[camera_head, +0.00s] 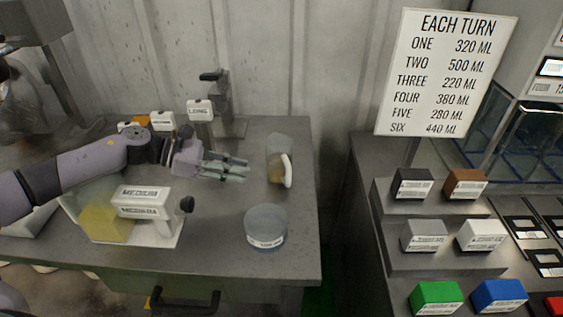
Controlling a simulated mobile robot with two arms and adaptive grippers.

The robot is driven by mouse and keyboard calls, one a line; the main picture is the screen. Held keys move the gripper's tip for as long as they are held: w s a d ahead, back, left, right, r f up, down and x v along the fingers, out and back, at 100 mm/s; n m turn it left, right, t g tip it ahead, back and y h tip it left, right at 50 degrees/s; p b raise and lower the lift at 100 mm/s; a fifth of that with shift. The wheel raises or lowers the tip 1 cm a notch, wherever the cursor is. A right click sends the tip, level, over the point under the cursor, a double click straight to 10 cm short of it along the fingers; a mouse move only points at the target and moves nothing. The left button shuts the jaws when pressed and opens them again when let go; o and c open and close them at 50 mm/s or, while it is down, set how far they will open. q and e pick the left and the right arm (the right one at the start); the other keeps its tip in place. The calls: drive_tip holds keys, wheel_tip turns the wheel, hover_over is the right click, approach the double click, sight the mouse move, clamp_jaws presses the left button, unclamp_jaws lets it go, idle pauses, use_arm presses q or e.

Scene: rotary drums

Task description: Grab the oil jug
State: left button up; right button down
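The oil jug (279,147) is a clear jug with a white handle on its right side and a little amber liquid low inside. It stands upright near the right end of the grey metal table (205,257). My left gripper (245,166) comes in from the left and points right, at the jug's left side. Its two fingers are apart with nothing between them, and a small gap shows between fingertips and jug. My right gripper is not in view.
A clear round labelled container (265,228) stands in front of the jug. A white labelled device (152,216) with a yellow block is at front left. A dark clamp-like stand (224,105) rises behind. Coloured labelled boxes sit on steps at right.

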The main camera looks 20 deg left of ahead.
use_arm(q)
drive_tip(key=p, duration=0.2)
approach(287, 178)
drive_tip(key=x, duration=0.5)
drive_tip(key=shift+w+a+f, duration=0.1)
drive_tip(key=shift+w+f, duration=0.25)
drive_tip(key=shift+w+d+p, duration=0.1)
drive_tip(key=shift+d+p, duration=0.2)
drive_tip(key=p+x, duration=0.1)
drive_tip(key=x, duration=0.2)
drive_tip(key=shift+w+d+p, duration=0.15)
drive_tip(key=shift+d+p, duration=0.15)
drive_tip(key=shift+w+d+f, duration=0.25)
drive_tip(key=shift+d+f, duration=0.1)
drive_tip(key=shift+d, duration=0.05)
drive_tip(key=shift+s+a, duration=0.1)
drive_tip(key=shift+c, duration=0.6)
clamp_jaws()
